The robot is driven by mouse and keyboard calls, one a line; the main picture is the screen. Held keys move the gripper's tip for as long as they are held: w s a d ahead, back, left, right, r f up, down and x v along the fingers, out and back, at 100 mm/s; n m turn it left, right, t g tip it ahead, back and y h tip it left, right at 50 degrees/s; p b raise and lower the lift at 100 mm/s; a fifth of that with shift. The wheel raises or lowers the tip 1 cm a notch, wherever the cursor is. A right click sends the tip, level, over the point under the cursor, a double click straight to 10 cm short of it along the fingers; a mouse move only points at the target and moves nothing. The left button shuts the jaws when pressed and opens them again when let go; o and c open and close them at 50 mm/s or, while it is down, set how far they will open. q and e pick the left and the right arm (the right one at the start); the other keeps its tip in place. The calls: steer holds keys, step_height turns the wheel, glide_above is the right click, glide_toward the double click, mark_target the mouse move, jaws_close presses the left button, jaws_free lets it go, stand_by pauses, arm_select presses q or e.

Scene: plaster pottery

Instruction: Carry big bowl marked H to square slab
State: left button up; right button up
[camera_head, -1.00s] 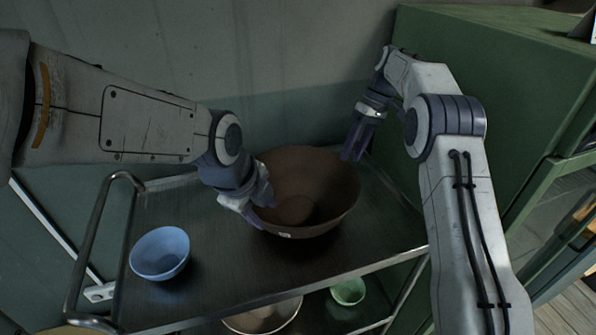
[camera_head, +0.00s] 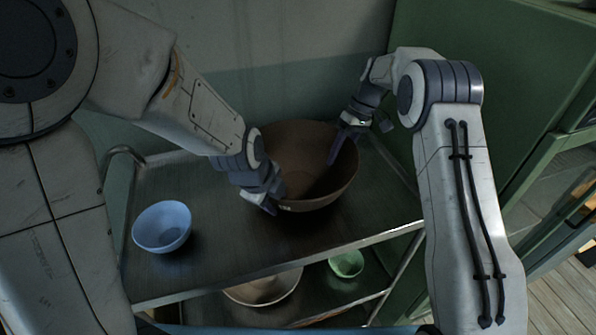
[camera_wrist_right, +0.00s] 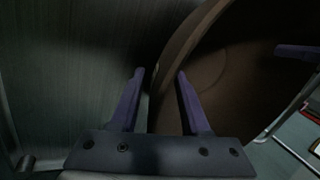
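My right gripper (camera_head: 340,150) is at the bowl's right-back rim. In the right wrist view its fingers (camera_wrist_right: 160,72) are apart, with the rim (camera_wrist_right: 180,45) running between them. I cannot make out a square slab.
A small blue bowl (camera_head: 161,227) stands on the top shelf (camera_head: 215,255) to the left. A beige bowl (camera_head: 265,288) and a green bowl (camera_head: 346,263) are on the lower shelf. A green cabinet (camera_head: 480,90) stands close on the right, and a wall is behind.

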arm_select(q)
jaws_close()
arm_select(e)
jaws_close()
steer(key=shift+w+d, duration=0.1)
stand_by(0.8)
arm_select(q)
steer(key=shift+w+r, duration=0.1)
steer(key=shift+r, duration=0.1)
arm_select(e)
steer(key=shift+r, duration=0.2)
